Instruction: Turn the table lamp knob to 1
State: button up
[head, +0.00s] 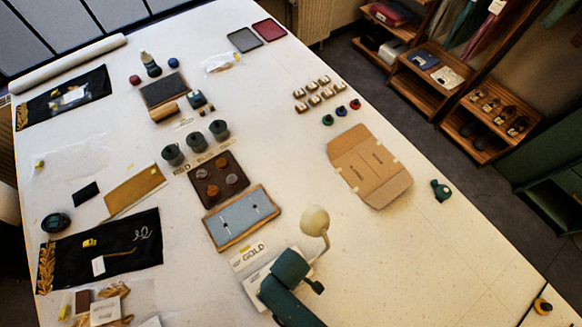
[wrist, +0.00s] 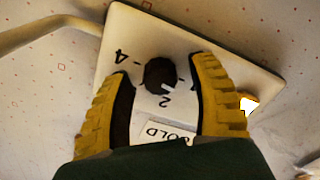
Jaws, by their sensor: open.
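The table lamp's pale base plate (wrist: 225,50) fills the middle of the wrist view. Its dark round knob (wrist: 160,74) is set among printed numbers; a 4 shows to its left and a 2 just below it. A short white mark on the knob's lower edge faces about toward the 2. My gripper (wrist: 162,68) is open, with one yellow finger on each side of the knob and a visible gap on the left. The right finger partly hides the dial on that side. In the head view the lamp's cream shade (head: 314,219) stands beside my arm, which covers part of the base.
A GOLD card (head: 249,255) lies against the lamp base. A blue tray (head: 240,217) and a flattened cardboard piece (head: 369,166) lie beyond the lamp. The lamp's pale stem (wrist: 45,33) runs off left in the wrist view. The table right of the lamp is mostly clear.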

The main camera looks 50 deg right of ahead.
grip_shut()
jog(key=shift+r+n+p, duration=0.15)
jog(key=shift+n+p, duration=0.45)
grip_release()
notch_tip(320, 180, up, 12)
dwell(0.4)
